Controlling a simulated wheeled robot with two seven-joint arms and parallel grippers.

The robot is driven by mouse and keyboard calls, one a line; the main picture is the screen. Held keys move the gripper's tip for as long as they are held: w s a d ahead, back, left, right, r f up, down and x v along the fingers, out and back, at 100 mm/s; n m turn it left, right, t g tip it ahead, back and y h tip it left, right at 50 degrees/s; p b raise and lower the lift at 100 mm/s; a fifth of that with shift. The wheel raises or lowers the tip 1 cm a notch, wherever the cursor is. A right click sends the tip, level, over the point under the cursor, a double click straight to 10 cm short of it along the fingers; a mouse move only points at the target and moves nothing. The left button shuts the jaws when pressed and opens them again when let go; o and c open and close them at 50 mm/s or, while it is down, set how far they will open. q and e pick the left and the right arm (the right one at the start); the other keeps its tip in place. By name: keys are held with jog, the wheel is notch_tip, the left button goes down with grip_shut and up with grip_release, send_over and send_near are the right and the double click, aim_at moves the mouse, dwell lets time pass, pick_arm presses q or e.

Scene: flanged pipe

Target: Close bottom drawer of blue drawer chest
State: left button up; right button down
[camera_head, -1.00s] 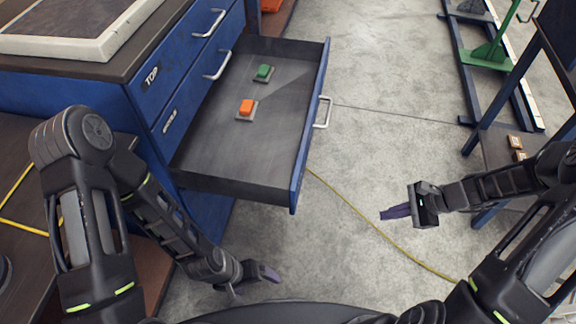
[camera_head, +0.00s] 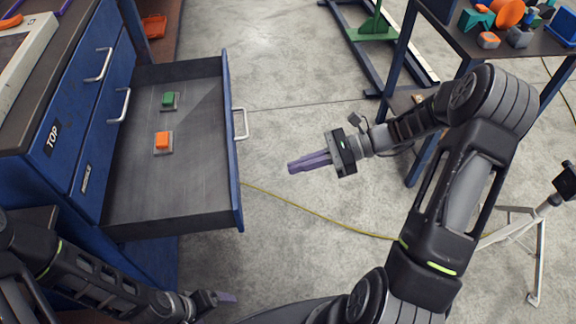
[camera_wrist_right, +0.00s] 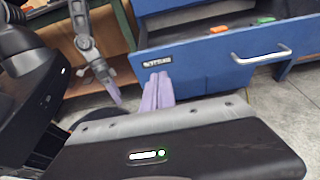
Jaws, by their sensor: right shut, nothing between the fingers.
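The blue drawer chest (camera_head: 88,100) stands at the left in the head view. Its bottom drawer (camera_head: 232,160) is pulled far out, with a metal handle (camera_head: 240,124) on its front. The drawer's front (camera_wrist_right: 205,62) and handle (camera_wrist_right: 262,55) also show in the right wrist view. My right gripper (camera_head: 292,167) is shut and empty, to the right of the drawer front and apart from it, with its fingers pointing towards it. Its fingers also show in the right wrist view (camera_wrist_right: 158,80). My left gripper (camera_head: 226,297) is low, near the drawer's near end; its jaws are too small to judge.
A green button block (camera_head: 169,100) and an orange one (camera_head: 162,141) lie inside the drawer. A table with coloured parts (camera_head: 455,38) stands at the upper right, and a tripod stand (camera_head: 538,250) at the right. Bare floor (camera_head: 300,130) lies between drawer and table.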

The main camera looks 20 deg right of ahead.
jog(key=r+x, duration=0.1)
jog(key=x, duration=1.1)
jog(key=shift+a, duration=0.35)
pick_arm(q)
jog(key=shift+f, duration=0.1)
pick_arm(e)
jog(key=shift+w+a, duration=0.1)
jog(key=shift+w, duration=0.05)
